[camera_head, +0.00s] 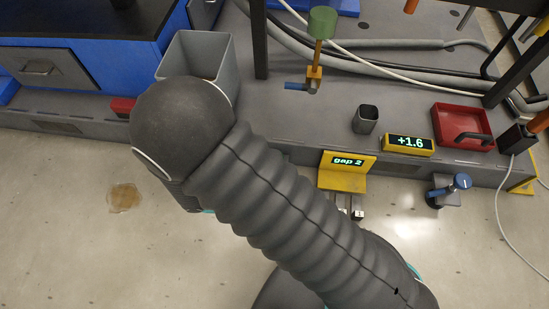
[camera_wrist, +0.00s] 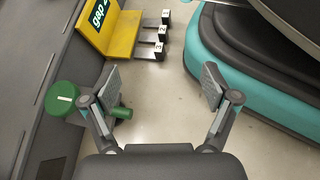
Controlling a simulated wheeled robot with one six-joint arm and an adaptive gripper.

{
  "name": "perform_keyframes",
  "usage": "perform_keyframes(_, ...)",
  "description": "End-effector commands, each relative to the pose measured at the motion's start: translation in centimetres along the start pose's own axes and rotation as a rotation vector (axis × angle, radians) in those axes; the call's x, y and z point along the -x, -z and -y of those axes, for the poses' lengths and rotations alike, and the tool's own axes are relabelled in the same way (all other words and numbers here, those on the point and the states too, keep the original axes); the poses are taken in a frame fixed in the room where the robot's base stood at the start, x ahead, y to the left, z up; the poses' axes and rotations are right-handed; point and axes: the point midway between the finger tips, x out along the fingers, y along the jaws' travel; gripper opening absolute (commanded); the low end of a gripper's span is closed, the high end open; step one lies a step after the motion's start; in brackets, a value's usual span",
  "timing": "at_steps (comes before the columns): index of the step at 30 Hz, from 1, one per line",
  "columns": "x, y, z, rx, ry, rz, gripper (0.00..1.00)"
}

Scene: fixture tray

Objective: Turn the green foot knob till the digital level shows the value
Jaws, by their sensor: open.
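The green foot knob (camera_wrist: 62,98), round with a white mark, shows at the left in the wrist view, beside the bench edge. A short green piece (camera_wrist: 122,113) shows just past my left finger; I cannot tell whether it belongs to the knob. My gripper (camera_wrist: 160,88) is open and empty, with floor between its fingers. The knob lies left of the left finger, outside the jaws. The digital level (camera_head: 408,145), a yellow box on the bench, reads +1.6. In the head view my arm hides the gripper, and I do not see the foot knob.
A yellow "gap 2" bracket (camera_head: 345,180) with numbered prongs sticks out from the bench front. A blue knob (camera_head: 461,182) stands right. A grey cup (camera_head: 366,119), red tray (camera_head: 440,122), grey bin (camera_head: 207,50) and green-topped post (camera_head: 322,22) are on the bench. Open floor lies in front.

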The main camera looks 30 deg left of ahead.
Motion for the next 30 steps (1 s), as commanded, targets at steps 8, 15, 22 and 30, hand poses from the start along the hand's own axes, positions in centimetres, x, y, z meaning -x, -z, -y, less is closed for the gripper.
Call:
perform_keyframes(8, -1.1, 7.3, 0.4, 0.233, -0.317, 0.223, 0.86)
perform_keyframes(15, -0.2, 11.1, -2.5, 0.326, -0.556, 0.369, 0.86)
perform_keyframes(22, 4.0, 11.1, -6.2, 0.306, -0.726, 0.439, 0.86)
perform_keyframes(30, 3.3, 10.0, -7.5, 0.301, -0.736, 0.470, 0.86)
